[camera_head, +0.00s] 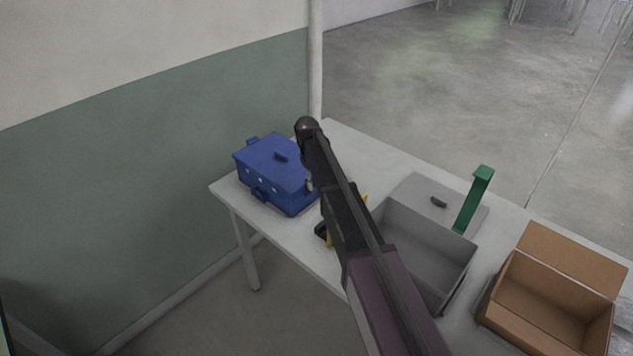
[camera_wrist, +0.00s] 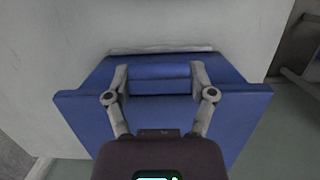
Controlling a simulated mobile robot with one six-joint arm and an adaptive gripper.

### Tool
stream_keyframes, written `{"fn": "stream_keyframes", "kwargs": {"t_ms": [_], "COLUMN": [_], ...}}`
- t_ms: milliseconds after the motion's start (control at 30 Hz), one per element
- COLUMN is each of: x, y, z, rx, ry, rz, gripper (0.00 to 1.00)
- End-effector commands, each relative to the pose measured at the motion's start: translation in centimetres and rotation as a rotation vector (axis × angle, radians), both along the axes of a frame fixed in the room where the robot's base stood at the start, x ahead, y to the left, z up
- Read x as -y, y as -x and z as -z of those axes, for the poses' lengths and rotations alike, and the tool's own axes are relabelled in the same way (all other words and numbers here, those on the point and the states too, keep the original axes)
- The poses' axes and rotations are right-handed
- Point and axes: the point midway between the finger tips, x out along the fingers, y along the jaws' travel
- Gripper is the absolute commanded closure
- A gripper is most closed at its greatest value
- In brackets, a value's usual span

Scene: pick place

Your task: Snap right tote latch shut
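The blue tote (camera_head: 270,165) has a lid with a handle on top and sits at the left end of the table. One latch (camera_head: 258,194) shows on its near side; the side towards my arm is partly hidden. In the wrist view the tote (camera_wrist: 85,105) lies under my gripper (camera_wrist: 160,75). My gripper's two fingers are spread apart, one at each end of a blue latch bar (camera_wrist: 160,72). I cannot tell whether they touch it. In the head view, my arm covers most of the gripper.
A grey open bin (camera_head: 425,245) stands right of my arm, with a grey lid (camera_head: 415,190) behind it. A green upright piece (camera_head: 475,200) and an open cardboard box (camera_head: 550,295) are farther right. The white table (camera_head: 350,150) is bare behind the tote.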

Motion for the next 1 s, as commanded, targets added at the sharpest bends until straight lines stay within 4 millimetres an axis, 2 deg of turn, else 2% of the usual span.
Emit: {"fn": "stream_keyframes", "kwargs": {"t_ms": [33, 67, 100, 667, 1000], "x": [0.0, 0.0, 0.01, 0.13, 0.78], "y": [0.04, 0.04, 0.03, 0.13, 0.75], "z": [0.02, 0.02, 0.02, 0.01, 0.25], "rx": [-0.001, -0.001, -0.001, 0.009, 0.091], "ry": [-0.001, -0.001, -0.001, -0.012, -0.117], "rz": [0.0, 0.0, 0.0, 0.0, 0.001], "gripper": [0.11, 0.03, 0.0, 0.0, 0.0]}}
